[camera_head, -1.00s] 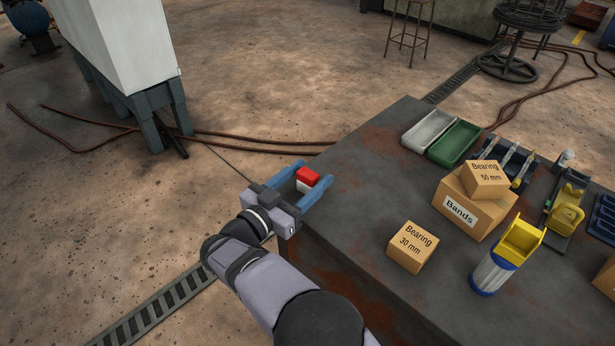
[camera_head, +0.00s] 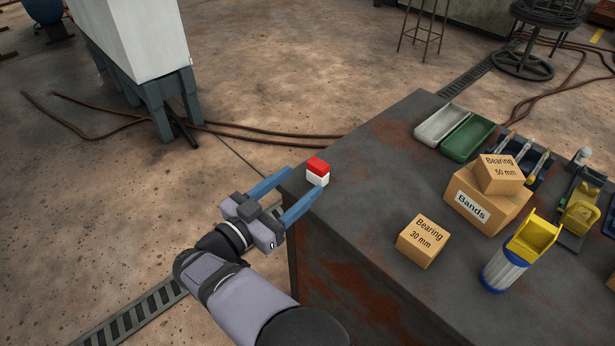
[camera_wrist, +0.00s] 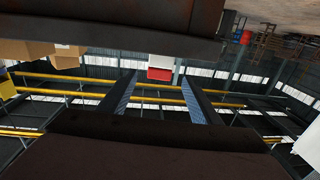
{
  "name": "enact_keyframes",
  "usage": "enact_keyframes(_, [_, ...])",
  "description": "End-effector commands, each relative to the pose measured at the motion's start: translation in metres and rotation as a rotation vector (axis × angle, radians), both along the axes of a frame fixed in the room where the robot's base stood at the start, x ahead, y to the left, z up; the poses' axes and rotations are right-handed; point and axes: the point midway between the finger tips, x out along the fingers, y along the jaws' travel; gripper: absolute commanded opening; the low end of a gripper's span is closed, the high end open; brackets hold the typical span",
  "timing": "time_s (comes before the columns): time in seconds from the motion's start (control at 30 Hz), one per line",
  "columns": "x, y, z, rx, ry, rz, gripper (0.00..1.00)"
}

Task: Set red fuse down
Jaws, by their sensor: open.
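The red fuse (camera_head: 317,166), a small block with a red top and white lower part, stands upright near the left edge of the dark table (camera_head: 372,215). My gripper (camera_head: 304,182) is open, with its two blue fingers pointing toward the fuse from the table's left edge. The fuse sits at or just beyond the fingertips, and the fingers do not grip it. In the wrist view the fuse (camera_wrist: 160,68) appears upside down beyond and between the open fingers (camera_wrist: 158,84).
A Bearing 30 mm box (camera_head: 423,241) stands on the table to the right. Table around the fuse is clear.

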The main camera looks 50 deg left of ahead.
Motion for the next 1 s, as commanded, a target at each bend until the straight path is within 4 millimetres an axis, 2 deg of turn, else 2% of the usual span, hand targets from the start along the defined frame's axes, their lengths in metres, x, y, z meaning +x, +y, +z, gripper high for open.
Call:
enact_keyframes(0.2, [0.003,0.001,0.002,0.0,0.0,-0.001,0.58])
enact_keyframes(0.4, [0.038,0.008,0.015,0.001,0.0,-0.002,0.58])
enact_keyframes(0.57, [0.041,0.009,0.013,-0.001,0.0,0.0,0.58])
enact_keyframes(0.8, [0.058,0.01,0.013,0.0,0.0,0.0,0.58])
enact_keyframes(1.0, [0.061,0.01,0.013,0.0,0.0,0.0,0.58])
